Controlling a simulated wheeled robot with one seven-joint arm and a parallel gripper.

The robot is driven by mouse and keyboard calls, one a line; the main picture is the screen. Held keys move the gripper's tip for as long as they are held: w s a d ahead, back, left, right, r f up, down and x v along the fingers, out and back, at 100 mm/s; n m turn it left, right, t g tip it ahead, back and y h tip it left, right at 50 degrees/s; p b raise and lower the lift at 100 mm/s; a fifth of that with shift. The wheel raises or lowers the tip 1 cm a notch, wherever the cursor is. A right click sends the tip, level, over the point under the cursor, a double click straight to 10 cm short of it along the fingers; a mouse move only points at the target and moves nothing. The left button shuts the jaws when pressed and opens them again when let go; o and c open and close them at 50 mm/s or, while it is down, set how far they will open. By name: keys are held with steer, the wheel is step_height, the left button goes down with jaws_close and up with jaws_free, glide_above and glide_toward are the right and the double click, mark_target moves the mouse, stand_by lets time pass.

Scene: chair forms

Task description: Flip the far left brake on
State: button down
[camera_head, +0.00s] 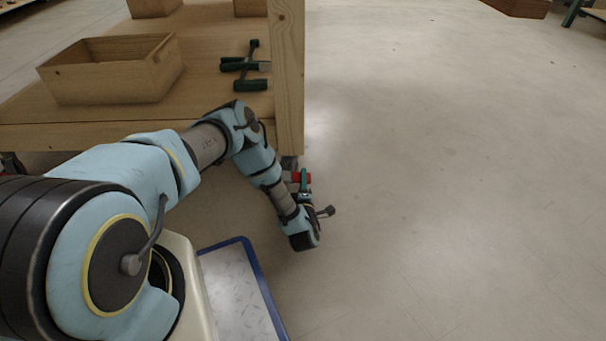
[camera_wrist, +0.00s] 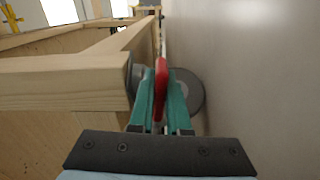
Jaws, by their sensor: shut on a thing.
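The red brake lever (camera_wrist: 161,84) stands upright between the teal fingers of my gripper (camera_wrist: 160,92) in the wrist view. The fingers are shut on it. Behind the fingers is a dark grey caster wheel (camera_wrist: 193,92), partly hidden by them. In the head view, my gripper (camera_head: 304,183) is low beside the bottom corner of the wooden bench, at the red lever (camera_head: 295,177). The caster there is mostly hidden by my arm and the bench post.
The wooden bench post (camera_head: 288,75) rises right next to my wrist. The bench shelf (camera_head: 205,82) bears a wooden box (camera_head: 85,85) and green-handled clamps (camera_head: 250,84). A blue-edged metal plate (camera_head: 236,285) is at the lower middle. The floor to the right is clear.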

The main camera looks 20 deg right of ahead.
steer(key=shift+f+m+p, duration=0.3)
steer(key=shift+m, duration=0.5)
steer(key=c, duration=0.9)
jaws_free()
steer(key=shift+s, duration=0.1)
